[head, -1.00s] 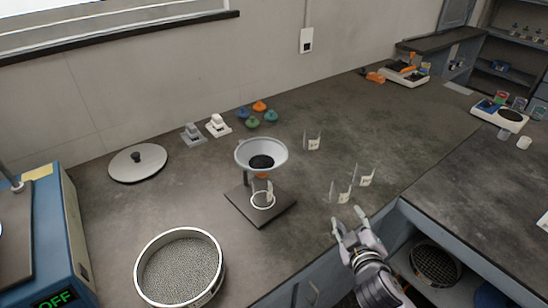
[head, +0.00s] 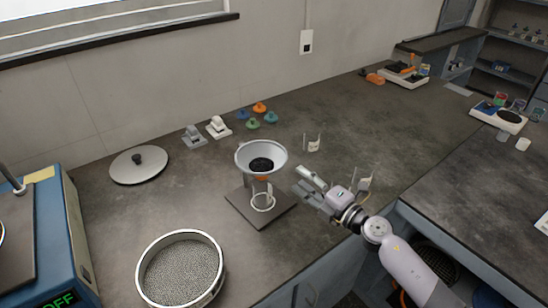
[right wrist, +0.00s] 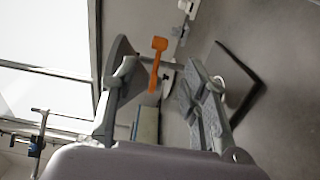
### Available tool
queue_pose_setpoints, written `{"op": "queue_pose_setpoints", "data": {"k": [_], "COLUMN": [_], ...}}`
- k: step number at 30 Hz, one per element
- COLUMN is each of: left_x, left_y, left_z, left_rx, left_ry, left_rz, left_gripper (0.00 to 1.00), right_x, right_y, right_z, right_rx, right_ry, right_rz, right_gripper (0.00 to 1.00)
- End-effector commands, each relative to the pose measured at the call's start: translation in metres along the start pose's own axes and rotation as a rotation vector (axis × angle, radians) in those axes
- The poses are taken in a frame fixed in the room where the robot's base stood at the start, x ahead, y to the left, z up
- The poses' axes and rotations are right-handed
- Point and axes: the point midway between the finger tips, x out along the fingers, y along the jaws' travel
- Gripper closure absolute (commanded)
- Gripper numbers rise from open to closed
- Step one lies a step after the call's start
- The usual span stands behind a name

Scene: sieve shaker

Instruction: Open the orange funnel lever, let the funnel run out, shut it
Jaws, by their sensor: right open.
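The light grey funnel (head: 250,160) holds dark grains and sits above a dark stand base (head: 245,210) on the bench. A small clear cup (head: 262,202) stands on the base under the funnel. The orange lever shows only as a small patch (head: 262,178) below the funnel, and more clearly in the right wrist view (right wrist: 157,62). My right gripper (head: 303,181) is open and empty, just right of the funnel with its fingers toward it. In the right wrist view the lever appears between the open fingers (right wrist: 160,72), with no visible contact. My left gripper is out of view.
A metal lid (head: 138,165) lies at the back left. Clear cups stand right of the funnel, one (head: 312,143) behind my gripper and others partly hidden by it.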

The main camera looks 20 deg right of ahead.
Motion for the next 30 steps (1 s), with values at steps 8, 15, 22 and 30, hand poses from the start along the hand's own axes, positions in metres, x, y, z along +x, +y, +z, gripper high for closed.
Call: {"op": "queue_pose_setpoints", "data": {"k": [8, 15, 22, 30], "left_x": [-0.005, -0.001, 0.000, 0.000], "left_y": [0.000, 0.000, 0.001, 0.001], "left_z": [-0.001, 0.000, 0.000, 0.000], "left_rx": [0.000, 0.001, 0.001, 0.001], "left_ry": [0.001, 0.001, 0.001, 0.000], "left_rz": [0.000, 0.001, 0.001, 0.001], "left_gripper": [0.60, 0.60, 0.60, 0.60], "right_x": [0.063, 0.104, 0.120, 0.121], "right_y": [0.003, 0.000, 0.000, 0.000], "right_z": [0.000, 0.000, 0.000, -0.001], "right_rx": [0.002, 0.002, 0.002, 0.001], "right_ry": [-0.001, -0.001, 0.000, 0.000], "right_rz": [0.005, 0.002, 0.001, 0.001], "right_gripper": [0.58, 0.58, 0.58, 0.58]}}
